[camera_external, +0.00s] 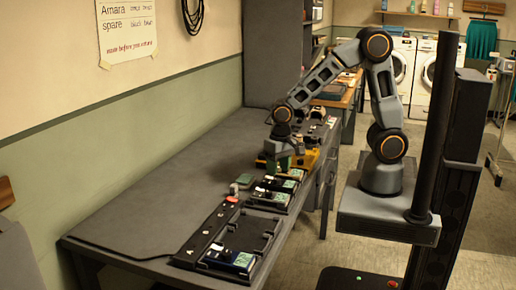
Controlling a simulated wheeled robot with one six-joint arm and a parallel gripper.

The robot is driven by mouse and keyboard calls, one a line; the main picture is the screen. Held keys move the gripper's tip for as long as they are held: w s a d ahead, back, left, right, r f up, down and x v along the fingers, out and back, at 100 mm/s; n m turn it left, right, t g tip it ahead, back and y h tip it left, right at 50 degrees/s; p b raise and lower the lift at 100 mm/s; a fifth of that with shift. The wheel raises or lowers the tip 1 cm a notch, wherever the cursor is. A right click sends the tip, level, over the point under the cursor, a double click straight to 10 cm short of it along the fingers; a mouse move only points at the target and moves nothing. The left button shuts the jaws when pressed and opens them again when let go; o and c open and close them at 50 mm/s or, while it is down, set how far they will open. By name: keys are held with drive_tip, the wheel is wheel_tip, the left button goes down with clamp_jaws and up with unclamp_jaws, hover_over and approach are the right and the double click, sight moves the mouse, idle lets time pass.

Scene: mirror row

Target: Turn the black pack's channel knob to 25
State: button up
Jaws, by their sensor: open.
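A row of small device packs stands along the front edge of the long grey bench. One dark pack with a green display (288,184) lies just on the near side of my gripper (279,165). A yellow pack (309,160) is beside and beyond my gripper. My gripper points down low over the row, between these packs, and is open. Whether it touches anything is too small to tell. I cannot make out the channel knob or any number on the displays, and I cannot tell for sure which pack is the black one.
A black tray (203,235) with a dark blue-fronted pack (243,262) sits at the bench's near end. A small grey cylinder (233,189) with a red base stands near it. The bench (150,190) is bare toward the wall. A handwritten notice (127,30) hangs there.

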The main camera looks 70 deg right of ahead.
sight(278, 179)
drive_tip(key=shift+a+f, duration=0.1)
drive_tip(key=shift+f, duration=1.65)
drive_tip(key=c, duration=0.9)
clamp_jaws()
drive_tip(key=shift+m, duration=0.3)
drive_tip(key=m, duration=0.3)
drive_tip(key=shift+m, duration=2)
drive_tip(key=shift+h, duration=0.3)
